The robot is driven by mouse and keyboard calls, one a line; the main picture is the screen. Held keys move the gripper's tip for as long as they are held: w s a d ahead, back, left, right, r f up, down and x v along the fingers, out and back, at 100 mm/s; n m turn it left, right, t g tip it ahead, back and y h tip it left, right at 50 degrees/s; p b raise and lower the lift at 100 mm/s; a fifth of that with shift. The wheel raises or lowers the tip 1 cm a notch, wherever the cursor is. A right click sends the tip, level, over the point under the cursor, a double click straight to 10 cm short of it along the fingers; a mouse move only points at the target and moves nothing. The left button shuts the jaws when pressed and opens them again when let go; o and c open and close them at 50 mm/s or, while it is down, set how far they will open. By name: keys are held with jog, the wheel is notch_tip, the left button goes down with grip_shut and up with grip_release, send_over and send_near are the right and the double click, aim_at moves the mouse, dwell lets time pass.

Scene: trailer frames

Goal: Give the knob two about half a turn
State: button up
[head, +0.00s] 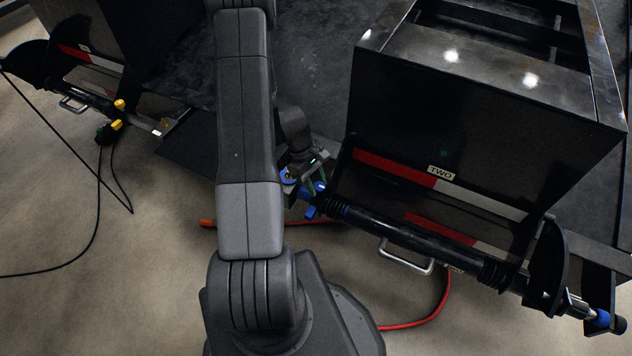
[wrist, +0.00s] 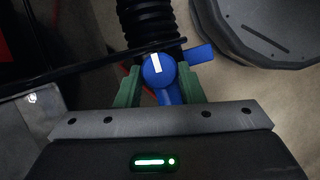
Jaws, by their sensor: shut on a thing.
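Knob two is the blue knob with a white mark in the wrist view (wrist: 158,72). The mark points nearly straight up, tilted slightly left. A blue tab sticks out to the upper right. My gripper (wrist: 160,82) has its green fingers on both sides of the knob and is shut on it. In the head view my gripper (head: 306,180) is at the left end of the black bar of the frame labelled TWO (head: 440,172). Blue parts (head: 313,190) show beside it there, and my arm partly hides this spot.
A second frame with yellow knobs (head: 118,104) and a black cable (head: 98,180) stands at the left. A metal handle (head: 405,258) and a red hose (head: 440,300) lie below the bar. Another blue end piece (head: 601,319) is at far right. Open floor shows at lower left.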

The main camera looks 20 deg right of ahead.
jog(key=o, duration=1)
jog(key=p+v, duration=0.2)
jog(key=v, duration=1.1)
jog(key=shift+w+r+p, duration=0.1)
jog(key=shift+r+p, duration=0.2)
jog(key=shift+r, duration=0.1)
jog(key=b+x, duration=0.2)
jog(key=x, duration=1.2)
jog(key=shift+a+f+b, duration=0.1)
jog(key=shift+b, duration=0.3)
jog(key=shift+n, duration=0.4)
jog(key=shift+r, duration=0.2)
